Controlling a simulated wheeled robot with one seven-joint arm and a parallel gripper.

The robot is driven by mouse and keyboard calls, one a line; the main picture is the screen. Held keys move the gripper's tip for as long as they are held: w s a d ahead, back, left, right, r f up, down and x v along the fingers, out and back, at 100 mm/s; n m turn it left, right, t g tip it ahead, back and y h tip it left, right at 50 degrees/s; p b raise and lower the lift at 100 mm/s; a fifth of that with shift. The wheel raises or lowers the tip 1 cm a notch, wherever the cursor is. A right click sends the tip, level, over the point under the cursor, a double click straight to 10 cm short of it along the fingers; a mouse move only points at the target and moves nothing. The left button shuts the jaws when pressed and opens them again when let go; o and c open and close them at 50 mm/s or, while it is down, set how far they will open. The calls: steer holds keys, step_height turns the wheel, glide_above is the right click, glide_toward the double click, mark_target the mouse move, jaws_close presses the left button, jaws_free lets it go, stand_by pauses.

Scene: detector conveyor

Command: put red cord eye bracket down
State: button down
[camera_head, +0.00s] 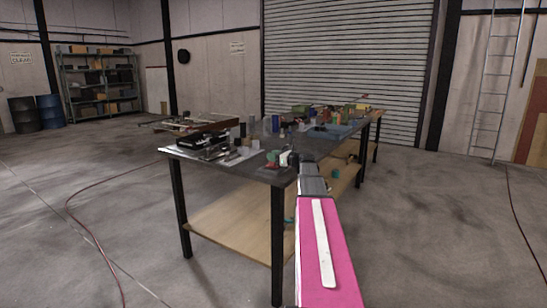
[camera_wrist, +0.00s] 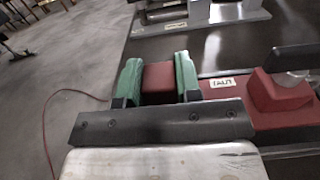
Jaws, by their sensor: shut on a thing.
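The red cord eye bracket (camera_wrist: 158,82) shows in the wrist view as a red block between the two green finger pads. My gripper (camera_wrist: 159,80) is shut on it. Its lower part is hidden behind the dark gripper body, and I cannot tell whether it touches the surface beneath. In the head view my gripper (camera_head: 284,159) is small, at the near corner of the dark workbench top (camera_head: 255,174).
A red tray-like surface (camera_wrist: 275,119) with a pale label (camera_wrist: 217,83) lies right of my gripper. Another red block (camera_wrist: 280,93) with a grey part stands there. Grey metal equipment (camera_wrist: 205,12) lies beyond. Bare floor (camera_wrist: 50,65) lies left of the bench edge.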

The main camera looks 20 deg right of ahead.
steer(key=shift+f, duration=0.55)
steer(key=c, duration=0.8)
jaws_free()
steer(key=shift+r, duration=0.55)
steer(key=v, duration=1.2)
